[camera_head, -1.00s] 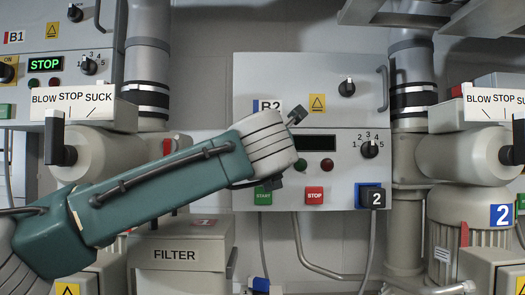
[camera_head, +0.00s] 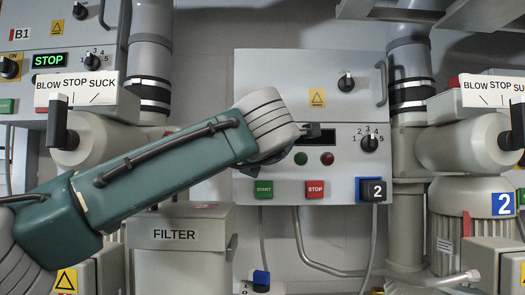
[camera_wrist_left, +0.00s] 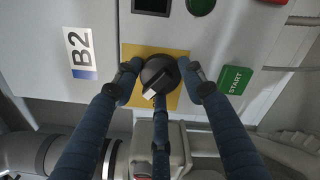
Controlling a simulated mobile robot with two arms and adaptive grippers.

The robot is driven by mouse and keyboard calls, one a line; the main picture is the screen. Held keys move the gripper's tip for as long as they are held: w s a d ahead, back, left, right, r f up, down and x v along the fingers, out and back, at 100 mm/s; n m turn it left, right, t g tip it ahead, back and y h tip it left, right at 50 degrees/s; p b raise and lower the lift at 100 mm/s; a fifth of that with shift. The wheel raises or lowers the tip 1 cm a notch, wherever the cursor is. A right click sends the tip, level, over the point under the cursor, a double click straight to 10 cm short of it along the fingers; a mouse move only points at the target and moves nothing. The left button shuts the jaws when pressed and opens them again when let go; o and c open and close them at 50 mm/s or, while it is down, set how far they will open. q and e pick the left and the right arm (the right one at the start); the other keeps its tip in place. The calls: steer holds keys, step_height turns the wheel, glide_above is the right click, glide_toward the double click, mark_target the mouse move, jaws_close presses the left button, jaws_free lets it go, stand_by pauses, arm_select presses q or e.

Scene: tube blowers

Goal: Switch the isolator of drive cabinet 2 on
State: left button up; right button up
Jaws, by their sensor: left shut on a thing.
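Drive cabinet 2 (camera_head: 370,105) is the pale cabinet in the middle of the head view; its B2 label (camera_wrist_left: 79,54) shows in the left wrist view. Its isolator is a black rotary knob (camera_wrist_left: 154,84) on a yellow plate (camera_wrist_left: 172,101); my left arm hides it in the head view. My left gripper (camera_wrist_left: 159,68) is shut on the knob, with dark blue fingers at both sides and one below. The knob's pale mark points to the lower left in the wrist view. The cabinet's display (camera_head: 327,136) is dark. My right gripper is not in view.
A green START button (camera_wrist_left: 235,79) sits close to the right finger. A red STOP button (camera_head: 315,188) and a selector knob (camera_head: 369,143) are further right. Cabinet B1 (camera_head: 70,30) at left shows a lit STOP display (camera_head: 48,60). A FILTER box (camera_head: 173,255) stands below my arm.

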arm_select(q)
steer(key=m, duration=1)
steer(key=shift+s+d+r, duration=0.1)
steer(key=shift+r, duration=0.05)
steer(key=shift+m, duration=0.4)
steer(key=o, duration=1.2)
steer(key=shift+d, duration=0.15)
steer(key=s, duration=1.2)
steer(key=shift+f, duration=0.2)
steer(key=shift+d, duration=0.1)
